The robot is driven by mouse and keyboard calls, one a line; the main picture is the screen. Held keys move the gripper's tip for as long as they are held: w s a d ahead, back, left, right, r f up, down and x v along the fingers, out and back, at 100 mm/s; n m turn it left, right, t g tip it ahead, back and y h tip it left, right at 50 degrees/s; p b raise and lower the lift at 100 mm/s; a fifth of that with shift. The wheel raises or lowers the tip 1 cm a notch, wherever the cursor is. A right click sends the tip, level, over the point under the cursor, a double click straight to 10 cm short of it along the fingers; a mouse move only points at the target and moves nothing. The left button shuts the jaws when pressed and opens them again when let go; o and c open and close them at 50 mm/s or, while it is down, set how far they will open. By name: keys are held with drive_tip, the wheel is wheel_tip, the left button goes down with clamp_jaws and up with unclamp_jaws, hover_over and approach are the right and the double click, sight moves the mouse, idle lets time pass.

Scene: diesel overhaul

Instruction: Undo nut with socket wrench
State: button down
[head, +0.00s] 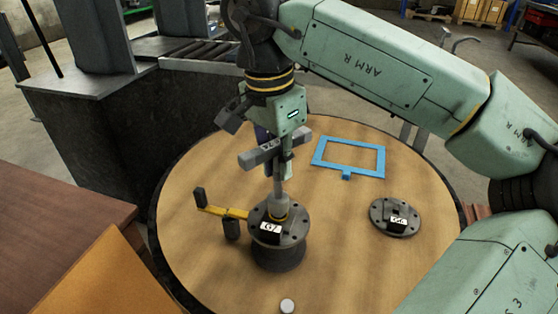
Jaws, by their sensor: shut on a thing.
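My gripper (277,152) hangs above the round wooden table. It is shut on the grey socket wrench (278,186), close to the wrench's block-like crossbar. A yellow ring shows at the foot of the socket. The nut itself cannot be seen; the socket end hides the spot. A yellow bar (226,212) with dark upright blocks sticks out from the fixture to the left.
The round table (340,265) also carries a blue rectangular frame (348,176) behind and a dark bolted disc (395,217) with a tag at right. A small whitish cylinder (287,305) stands at the front. A dark cabinet and a brown table (55,225) lie to the left.

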drive_tip(key=m, duration=0.5)
drive_tip(key=shift+m+g, duration=0.3)
drive_tip(key=shift+m, duration=0.1)
drive_tip(key=m, duration=0.5)
drive_tip(key=shift+s+d+g, duration=0.1)
drive_tip(key=shift+g, duration=0.2)
